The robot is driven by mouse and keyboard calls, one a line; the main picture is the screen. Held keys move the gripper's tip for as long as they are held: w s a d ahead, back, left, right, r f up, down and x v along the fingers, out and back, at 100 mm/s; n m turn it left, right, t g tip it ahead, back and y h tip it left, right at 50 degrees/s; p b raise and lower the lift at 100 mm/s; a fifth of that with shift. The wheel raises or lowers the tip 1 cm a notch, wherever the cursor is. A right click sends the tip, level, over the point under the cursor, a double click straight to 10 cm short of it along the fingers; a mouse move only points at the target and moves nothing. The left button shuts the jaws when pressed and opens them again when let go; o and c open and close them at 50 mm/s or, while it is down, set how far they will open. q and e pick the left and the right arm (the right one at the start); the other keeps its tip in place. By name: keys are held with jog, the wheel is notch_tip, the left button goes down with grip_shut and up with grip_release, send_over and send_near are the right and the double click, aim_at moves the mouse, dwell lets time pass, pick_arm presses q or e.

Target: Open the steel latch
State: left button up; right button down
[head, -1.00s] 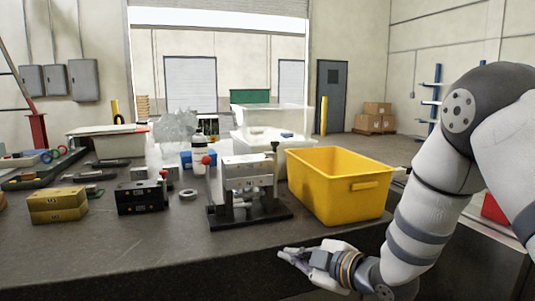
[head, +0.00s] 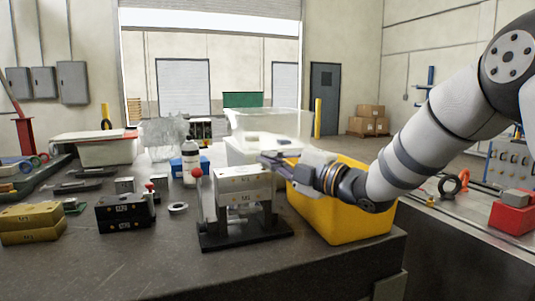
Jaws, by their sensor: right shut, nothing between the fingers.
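A steel mould block (head: 243,180) stands raised on a black base plate (head: 245,235) near the middle of the bench. An upright lever with a red ball knob (head: 196,173) stands at its left side. I cannot clearly tell which part is the steel latch. My right gripper (head: 266,159) is shut and empty. It appears just above and behind the block's right top end, fingers pointing left. It hides part of the block's far right corner and the yellow bin's rim; I cannot tell whether it touches the block. My left gripper is out of view.
A yellow bin (head: 328,215) stands right of the block, below my right arm. A black block with a red knob (head: 125,212), a metal ring (head: 178,208) and brass blocks (head: 30,222) lie to the left. A bottle (head: 190,160) stands behind. The bench front is clear.

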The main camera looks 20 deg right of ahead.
aim_at(267, 171)
jog(key=w, duration=0.6)
jog(key=shift+d+f+b, duration=0.15)
jog(key=shift+d+b, duration=0.1)
jog(key=shift+b, duration=0.1)
jog(key=shift+d, duration=0.2)
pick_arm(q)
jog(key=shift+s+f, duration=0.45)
